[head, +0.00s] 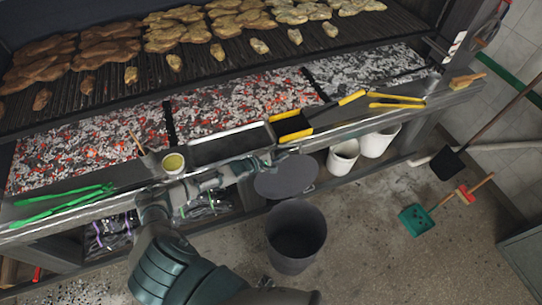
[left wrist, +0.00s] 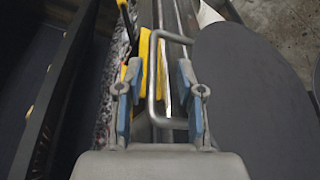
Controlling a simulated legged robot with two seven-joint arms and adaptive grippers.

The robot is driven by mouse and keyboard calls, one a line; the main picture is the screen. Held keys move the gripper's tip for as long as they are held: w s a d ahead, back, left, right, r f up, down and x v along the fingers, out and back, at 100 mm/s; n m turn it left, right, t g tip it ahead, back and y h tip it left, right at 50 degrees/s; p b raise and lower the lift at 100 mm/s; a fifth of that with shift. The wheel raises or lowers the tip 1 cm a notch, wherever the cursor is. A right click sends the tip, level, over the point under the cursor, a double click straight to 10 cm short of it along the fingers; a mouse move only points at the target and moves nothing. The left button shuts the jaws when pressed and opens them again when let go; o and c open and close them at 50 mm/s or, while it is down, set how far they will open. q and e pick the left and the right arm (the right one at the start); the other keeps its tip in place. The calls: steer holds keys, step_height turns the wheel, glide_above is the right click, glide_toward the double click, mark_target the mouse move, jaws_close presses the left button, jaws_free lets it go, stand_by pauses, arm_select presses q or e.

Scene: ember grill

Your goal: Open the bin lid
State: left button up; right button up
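The bin (head: 295,240) is a dark grey round container on the floor in the head view. Its top is uncovered and the dark inside shows. The round dark grey lid (head: 286,180) stands raised behind the bin's opening, below the grill's front ledge; it also fills the right side of the left wrist view (left wrist: 250,95). My left gripper (head: 277,156) is at the lid's upper edge, by the ledge. In the wrist view its blue-padded fingers (left wrist: 158,95) are apart, with a bent metal handle (left wrist: 153,75) between them. My right gripper is out of view.
The grill ledge (head: 345,125) carries a small cup (head: 173,163), green tongs (head: 62,203) and yellow-handled tools (head: 385,99). Hot coals (head: 235,105) glow behind it. Two white buckets (head: 343,156) stand under the ledge. A green dustpan (head: 417,219) lies right; floor between is clear.

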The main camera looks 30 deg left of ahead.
arm_select(q)
steer(key=v, duration=0.8)
steer(key=shift+s+a, duration=0.35)
steer(key=shift+f, duration=0.1)
